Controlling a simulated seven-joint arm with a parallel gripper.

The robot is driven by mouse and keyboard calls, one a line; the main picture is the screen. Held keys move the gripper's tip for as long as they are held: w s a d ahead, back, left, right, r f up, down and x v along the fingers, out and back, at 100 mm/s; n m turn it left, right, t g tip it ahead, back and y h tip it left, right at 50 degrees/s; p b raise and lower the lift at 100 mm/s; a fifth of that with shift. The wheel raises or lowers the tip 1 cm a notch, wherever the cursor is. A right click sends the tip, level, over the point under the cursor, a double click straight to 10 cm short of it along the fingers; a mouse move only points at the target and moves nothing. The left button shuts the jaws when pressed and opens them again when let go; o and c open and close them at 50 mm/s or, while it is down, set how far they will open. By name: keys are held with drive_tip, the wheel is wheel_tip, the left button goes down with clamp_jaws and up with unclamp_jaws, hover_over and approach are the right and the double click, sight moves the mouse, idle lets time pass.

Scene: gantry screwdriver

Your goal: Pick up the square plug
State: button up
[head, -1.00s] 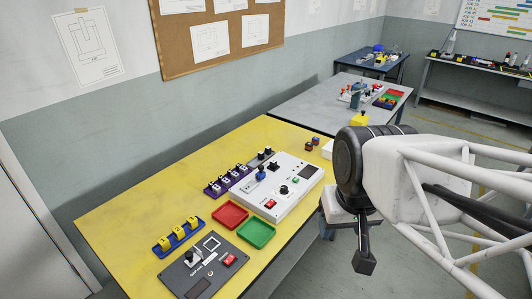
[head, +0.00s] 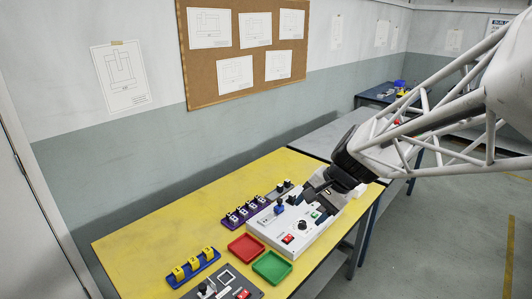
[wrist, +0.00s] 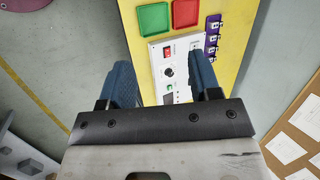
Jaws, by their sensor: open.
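My gripper (head: 316,189) is open and empty, above the right end of a white control box on the yellow table. In the wrist view its two blue-grey fingers (wrist: 160,65) stand apart with part of the box between them. A purple rack (head: 245,213) behind the box holds several small white-and-black pieces, and a blue rack (head: 194,268) at the front left holds three yellow blocks. Which piece is the square plug I cannot tell at this size. The purple rack also shows at the right in the wrist view (wrist: 212,37).
The white control box (head: 283,237) carries a knob, a red switch and a blue part. A red tray (head: 246,247) and a green tray (head: 272,267) lie left of it. A grey panel (head: 221,282) is at the front. The yellow table's (head: 145,236) left part is bare.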

drive_tip(key=w+f+m+y, duration=0.2)
drive_tip(key=w+f+m, duration=0.15)
drive_tip(key=w, duration=0.75)
drive_tip(key=m+t+y, duration=0.2)
drive_tip(key=m+t, duration=0.6)
drive_tip(key=m, duration=0.8)
approach(293, 195)
drive_tip(key=shift+x, duration=1.25)
drive_tip(key=shift+w+r, duration=0.1)
drive_tip(key=shift+x, duration=1.25)
drive_tip(key=shift+a, duration=0.15)
drive_tip(key=shift+x, duration=2.5)
